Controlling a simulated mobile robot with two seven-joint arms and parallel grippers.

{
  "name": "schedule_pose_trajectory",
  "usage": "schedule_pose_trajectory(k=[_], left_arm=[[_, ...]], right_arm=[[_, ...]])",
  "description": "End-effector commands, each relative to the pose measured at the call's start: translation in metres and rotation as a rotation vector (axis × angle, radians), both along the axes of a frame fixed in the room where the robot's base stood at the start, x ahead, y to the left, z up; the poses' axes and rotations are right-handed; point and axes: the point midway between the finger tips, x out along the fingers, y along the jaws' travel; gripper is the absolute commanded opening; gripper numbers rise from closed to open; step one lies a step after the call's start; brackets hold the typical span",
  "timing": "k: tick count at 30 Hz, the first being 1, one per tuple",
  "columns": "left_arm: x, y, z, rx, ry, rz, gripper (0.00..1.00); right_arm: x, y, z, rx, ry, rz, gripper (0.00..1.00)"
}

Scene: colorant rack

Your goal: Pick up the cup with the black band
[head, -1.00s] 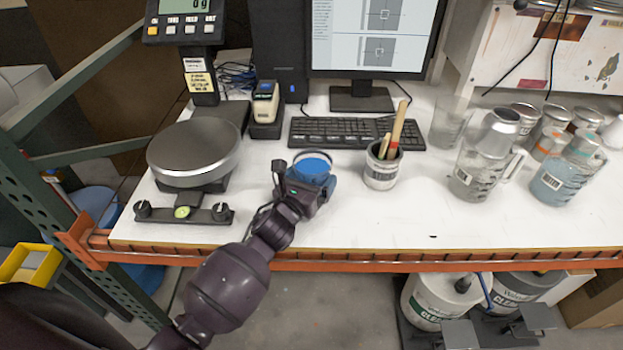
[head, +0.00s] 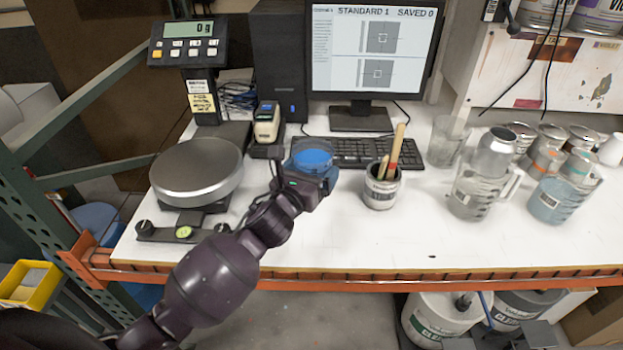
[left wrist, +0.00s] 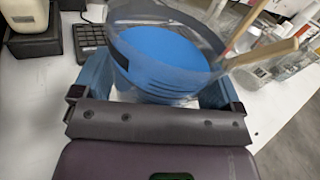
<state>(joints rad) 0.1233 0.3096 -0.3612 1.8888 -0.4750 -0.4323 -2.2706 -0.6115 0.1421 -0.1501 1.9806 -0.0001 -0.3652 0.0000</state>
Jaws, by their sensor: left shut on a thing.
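The clear cup with blue contents (head: 313,159) is held by my left gripper (head: 314,176), above the table in front of the keyboard. In the left wrist view the cup (left wrist: 170,60) sits between the two blue fingers of the gripper (left wrist: 158,88), and a short piece of dark band shows on its left side. The cup looks roughly upright. Its underside is hidden by the gripper. My right gripper is in neither view.
A pot with wooden sticks (head: 381,190) stands right of the cup. A round scale (head: 197,172) is at left, a keyboard (head: 350,152) behind. Pitchers, including a grey one (head: 470,195), and cans stand at right. The front middle of the white table (head: 350,240) is clear.

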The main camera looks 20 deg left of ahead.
Motion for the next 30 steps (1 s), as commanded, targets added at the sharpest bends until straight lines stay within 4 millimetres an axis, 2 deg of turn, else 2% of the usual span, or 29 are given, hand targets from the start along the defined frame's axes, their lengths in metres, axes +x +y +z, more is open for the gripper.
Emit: schedule_pose_trajectory(k=[3, 15, 30], left_arm=[[0.001, 0.000, 0.016, 0.001, -0.006, -0.001, 0.56], [0.000, 0.000, 0.056, 0.001, -0.004, -0.001, 0.56], [0.001, 0.000, 0.094, 0.001, -0.004, -0.001, 0.56]], right_arm=[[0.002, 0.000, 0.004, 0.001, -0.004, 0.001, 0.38], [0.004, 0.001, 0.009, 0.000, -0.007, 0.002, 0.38], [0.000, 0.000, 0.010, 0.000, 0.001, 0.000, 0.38]])
